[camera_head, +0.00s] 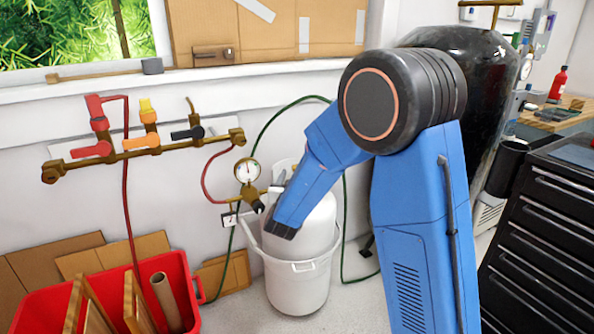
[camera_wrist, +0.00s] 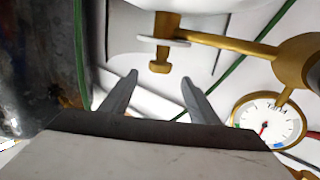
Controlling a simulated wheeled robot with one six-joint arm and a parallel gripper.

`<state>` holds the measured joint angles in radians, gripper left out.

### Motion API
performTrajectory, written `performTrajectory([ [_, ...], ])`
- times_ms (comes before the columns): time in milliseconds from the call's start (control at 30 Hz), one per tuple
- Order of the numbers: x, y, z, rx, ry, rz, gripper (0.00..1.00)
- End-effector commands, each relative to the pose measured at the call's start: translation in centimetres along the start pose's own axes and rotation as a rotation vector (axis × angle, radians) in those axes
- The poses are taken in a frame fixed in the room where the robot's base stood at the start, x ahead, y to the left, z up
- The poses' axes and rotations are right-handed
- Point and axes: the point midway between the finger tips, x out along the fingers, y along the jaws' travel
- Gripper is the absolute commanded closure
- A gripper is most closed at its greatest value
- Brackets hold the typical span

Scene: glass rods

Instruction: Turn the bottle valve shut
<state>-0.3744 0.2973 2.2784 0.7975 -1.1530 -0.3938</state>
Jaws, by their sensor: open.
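The white gas bottle (camera_head: 297,282) stands on the floor against the wall, partly hidden by my blue arm in the head view. In the wrist view, its brass valve (camera_wrist: 166,24) has a thin pale disc (camera_wrist: 150,40) and a small brass knob (camera_wrist: 160,66) at its end. My gripper (camera_wrist: 160,80) is open and empty. Its two fingers point towards the valve, with the knob between their tips in the picture; I cannot tell the depth gap. The round gauge (camera_head: 247,170) hangs left of the bottle and also shows in the wrist view (camera_wrist: 268,120). The head view hides my fingers.
A brass manifold (camera_head: 140,152) with red, yellow and black handles runs along the wall. Green and red hoses (camera_head: 126,200) hang near the bottle. A red bin (camera_head: 195,318) holds boards at front left. A large dark tank (camera_head: 500,60) and black drawers (camera_head: 548,235) stand right.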

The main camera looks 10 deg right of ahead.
Motion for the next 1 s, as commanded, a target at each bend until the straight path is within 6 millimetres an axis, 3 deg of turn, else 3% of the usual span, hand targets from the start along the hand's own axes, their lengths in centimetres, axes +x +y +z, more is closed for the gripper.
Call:
performTrajectory([
  [200,-3.9,-0.1,-0.1,0.001,0.0,-0.002,0.45],
  [400,-5.6,-0.1,0.0,0.0,0.0,0.0,0.45],
  [833,-6.0,0.0,-0.1,0.002,-0.001,-0.001,0.45],
  [1000,-6.1,0.3,-0.9,0.03,-0.042,-0.045,0.45],
])
